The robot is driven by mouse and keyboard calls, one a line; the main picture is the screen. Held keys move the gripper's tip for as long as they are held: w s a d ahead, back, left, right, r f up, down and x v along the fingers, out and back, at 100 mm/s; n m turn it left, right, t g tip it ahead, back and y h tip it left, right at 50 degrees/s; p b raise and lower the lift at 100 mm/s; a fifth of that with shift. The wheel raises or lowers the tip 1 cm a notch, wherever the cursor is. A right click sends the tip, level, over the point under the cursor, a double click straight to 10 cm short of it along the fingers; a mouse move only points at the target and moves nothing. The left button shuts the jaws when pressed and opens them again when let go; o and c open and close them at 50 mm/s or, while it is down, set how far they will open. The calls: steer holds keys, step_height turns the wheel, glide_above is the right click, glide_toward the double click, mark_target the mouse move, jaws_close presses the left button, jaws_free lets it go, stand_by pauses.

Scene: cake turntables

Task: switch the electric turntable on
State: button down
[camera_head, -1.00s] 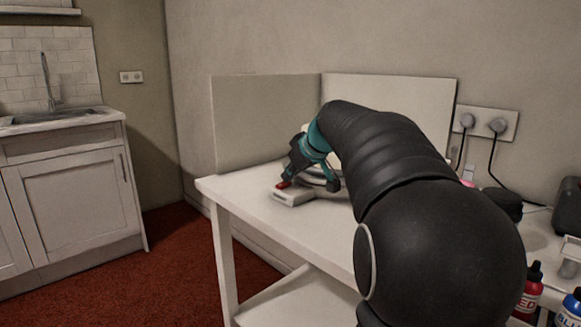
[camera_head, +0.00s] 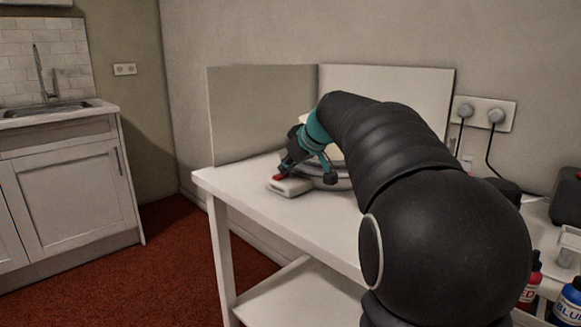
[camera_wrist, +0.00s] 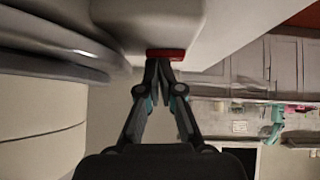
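The electric turntable stands on the white table, with a pale base box (camera_head: 291,187) and a round grey plate (camera_head: 338,183) partly hidden behind my arm. A red switch (camera_head: 279,177) sits on the box's near left end. In the wrist view the red switch (camera_wrist: 166,54) is on the edge of the pale box (camera_wrist: 178,22), with the grey plate (camera_wrist: 50,55) to the left. My gripper (camera_wrist: 164,64) is shut and empty, its fingertips together right at the switch. I cannot tell whether they touch it or which way the switch is set.
Pale panels (camera_head: 260,115) stand behind the turntable. The table's front left (camera_head: 245,192) is clear. At the right are a wall socket with plugs (camera_head: 483,112), a dark case (camera_head: 566,197), and red (camera_head: 530,287) and blue (camera_head: 569,302) bottles. A sink cabinet (camera_head: 65,190) stands at the left.

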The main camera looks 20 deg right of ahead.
steer(key=shift+s+a+f, duration=0.1)
steer(key=shift+s+a, duration=0.1)
steer(key=shift+a, duration=0.3)
steer(key=shift+r, duration=0.45)
steer(key=r+p, duration=0.1)
steer(key=r, duration=0.1)
steer(key=r+p, duration=0.1)
steer(key=r, duration=0.1)
steer(key=shift+s+a+r+p, duration=0.1)
steer(key=shift+s+a+p, duration=0.1)
steer(key=shift+p, duration=0.2)
steer(key=v, duration=0.9)
steer(key=shift+s+b, duration=0.25)
steer(key=shift+b, duration=0.15)
